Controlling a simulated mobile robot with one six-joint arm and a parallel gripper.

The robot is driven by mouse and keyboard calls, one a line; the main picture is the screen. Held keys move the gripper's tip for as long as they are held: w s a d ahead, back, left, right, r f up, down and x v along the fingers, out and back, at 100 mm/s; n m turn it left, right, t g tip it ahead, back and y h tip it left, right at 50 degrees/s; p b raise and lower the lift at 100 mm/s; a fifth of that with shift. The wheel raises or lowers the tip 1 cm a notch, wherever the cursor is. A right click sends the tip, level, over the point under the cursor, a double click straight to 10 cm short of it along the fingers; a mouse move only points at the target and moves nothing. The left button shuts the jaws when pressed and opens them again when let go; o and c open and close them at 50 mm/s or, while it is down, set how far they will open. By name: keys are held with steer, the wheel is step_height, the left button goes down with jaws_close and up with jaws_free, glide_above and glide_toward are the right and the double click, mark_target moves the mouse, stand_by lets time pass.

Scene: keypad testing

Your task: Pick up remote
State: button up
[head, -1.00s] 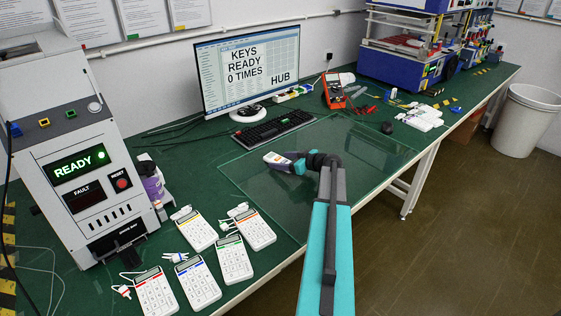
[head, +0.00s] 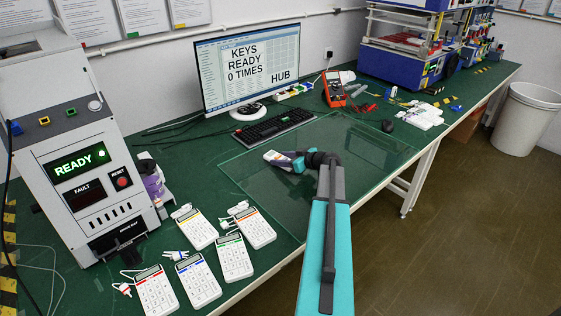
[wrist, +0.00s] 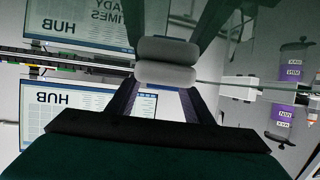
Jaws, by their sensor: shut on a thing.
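Several white handheld units with buttons and coloured stripes lie on the green bench at the front left, such as one (head: 235,259) nearest my arm. My gripper (head: 276,158) is over the glass sheet (head: 345,150), to the right of and beyond these units. In the wrist view my gripper (wrist: 166,62) shows two grey pads pressed close together.
A grey tester (head: 75,175) with a READY light stands at the left. A monitor (head: 248,70), keyboard (head: 268,127) and red multimeter (head: 334,90) are at the back. A purple bottle (head: 152,182) is beside the tester. The glass around my gripper is mostly clear.

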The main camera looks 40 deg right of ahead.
steer(key=shift+r, duration=0.2)
steer(key=shift+r+b, duration=0.4)
steer(key=shift+r, duration=0.45)
steer(key=shift+s+a+r, duration=0.2)
steer(key=shift+a+r, duration=0.1)
steer(key=shift+r, duration=0.4)
steer(key=s+a+b, duration=0.1)
steer(key=s+a, duration=0.2)
steer(key=a, duration=0.1)
steer(key=s+a+r+b, duration=0.1)
steer(key=s+a, duration=0.2)
steer(key=a, duration=0.1)
steer(key=s+a+b, duration=0.1)
steer(key=s+a, duration=0.1)
steer(key=a, duration=0.2)
steer(key=shift+s+a+r+b, duration=0.25)
steer(key=shift+s+b, duration=0.1)
steer(key=shift+s, duration=0.05)
